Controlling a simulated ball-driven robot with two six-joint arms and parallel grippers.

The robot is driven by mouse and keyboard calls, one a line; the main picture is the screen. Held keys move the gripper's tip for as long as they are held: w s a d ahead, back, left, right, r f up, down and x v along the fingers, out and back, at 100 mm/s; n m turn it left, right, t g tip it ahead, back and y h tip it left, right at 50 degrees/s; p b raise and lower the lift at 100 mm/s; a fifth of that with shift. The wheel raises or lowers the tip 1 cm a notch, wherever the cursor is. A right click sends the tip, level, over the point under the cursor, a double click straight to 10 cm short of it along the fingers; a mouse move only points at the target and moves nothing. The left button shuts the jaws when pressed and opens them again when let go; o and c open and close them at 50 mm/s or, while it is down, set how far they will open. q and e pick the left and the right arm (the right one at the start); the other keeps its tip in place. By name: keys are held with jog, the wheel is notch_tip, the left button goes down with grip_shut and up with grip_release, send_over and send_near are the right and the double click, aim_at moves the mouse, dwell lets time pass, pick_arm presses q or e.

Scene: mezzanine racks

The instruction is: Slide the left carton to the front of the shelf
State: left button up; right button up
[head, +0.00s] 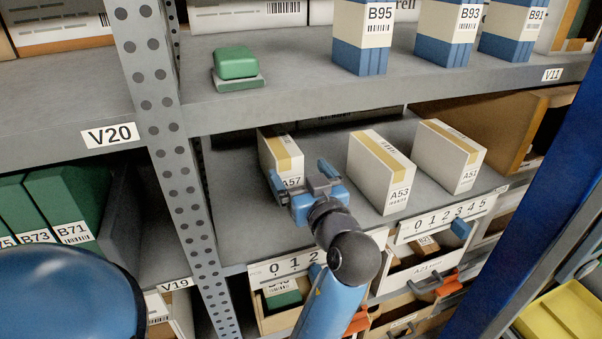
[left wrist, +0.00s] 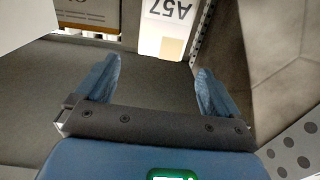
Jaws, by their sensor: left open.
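Three white cartons with yellow tape stand in a row on the middle shelf (head: 233,215). The left carton, labelled A57 (head: 268,152), is partly hidden by my left gripper in the head view. Its labelled end (left wrist: 168,28) shows at the top of the left wrist view, upside down. My left gripper (head: 300,174) is at the front of this carton, open. In the left wrist view the two blue fingers (left wrist: 156,66) are spread with only shelf surface between them, and the carton lies beyond their tips. My right gripper is not in view.
Carton A53 (head: 375,175) stands to the right of A57 with a gap, and another carton (head: 445,158) stands farther right. A perforated post (head: 178,165) is close on the left. The shelf above (head: 300,95) overhangs; numbered drawers (head: 440,222) lie below.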

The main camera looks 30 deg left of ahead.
aim_at(283, 146)
pick_arm(q)
jog(key=shift+p+x, duration=1.6)
jog(key=shift+x, duration=4)
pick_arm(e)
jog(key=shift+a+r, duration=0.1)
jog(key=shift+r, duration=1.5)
pick_arm(q)
jog(key=shift+f, duration=0.1)
jog(key=shift+c, duration=0.4)
jog(key=c, duration=1.2)
jog(key=shift+s+f, duration=0.1)
jog(key=shift+c, duration=0.2)
